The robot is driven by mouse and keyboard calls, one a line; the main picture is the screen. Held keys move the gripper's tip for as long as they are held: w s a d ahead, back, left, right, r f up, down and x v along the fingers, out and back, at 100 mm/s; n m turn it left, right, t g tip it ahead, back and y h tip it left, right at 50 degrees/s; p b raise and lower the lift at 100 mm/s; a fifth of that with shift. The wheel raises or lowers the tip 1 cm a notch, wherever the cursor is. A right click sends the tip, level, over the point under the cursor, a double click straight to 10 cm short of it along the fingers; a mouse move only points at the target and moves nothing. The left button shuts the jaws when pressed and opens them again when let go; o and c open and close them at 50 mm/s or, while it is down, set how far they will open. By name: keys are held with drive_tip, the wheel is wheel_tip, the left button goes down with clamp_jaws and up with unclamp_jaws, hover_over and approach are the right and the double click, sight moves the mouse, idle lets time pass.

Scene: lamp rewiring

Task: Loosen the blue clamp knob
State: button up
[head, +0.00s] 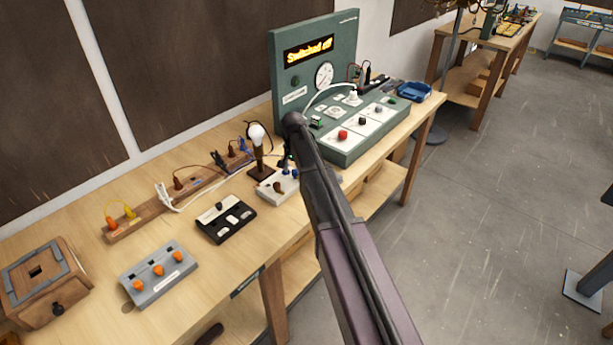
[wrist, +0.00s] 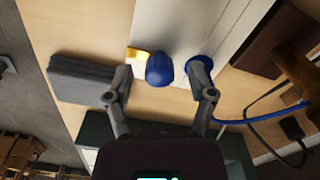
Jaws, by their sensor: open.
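In the wrist view a round blue knob (wrist: 160,70) lies between the two fingers of my gripper (wrist: 161,76). The fingers are apart, with visible space at the left of the knob. I cannot tell whether the right finger touches anything. A second blue round part (wrist: 207,63) is partly hidden behind the right finger. Both stand by a pale block (wrist: 195,25), with a yellow piece (wrist: 137,54) beside the first knob. In the head view the pale block (head: 272,190) sits on the bench with small blue parts (head: 294,173) on it; my arm hides part of this area.
A lamp with a white bulb (head: 257,135) stands behind the block. A black switch box (head: 226,220) is to its left, and a green test panel (head: 350,140) to its right. In the wrist view a blue cable (wrist: 260,120) and a dark grey block (wrist: 85,80) are close to the fingers.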

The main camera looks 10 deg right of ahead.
sight(294, 170)
drive_tip(key=m, duration=0.7)
drive_tip(key=shift+m, duration=0.3)
drive_tip(key=m, duration=0.7)
drive_tip(key=shift+w, duration=0.1)
wheel_tip(294, 170, up, 14)
drive_tip(key=p, duration=1.4)
drive_tip(key=s+f+n+b, duration=0.3)
drive_tip(key=s+n, duration=0.9)
drive_tip(key=s, duration=0.4)
drive_tip(key=shift+s, duration=0.35)
drive_tip(key=shift+d, duration=0.1)
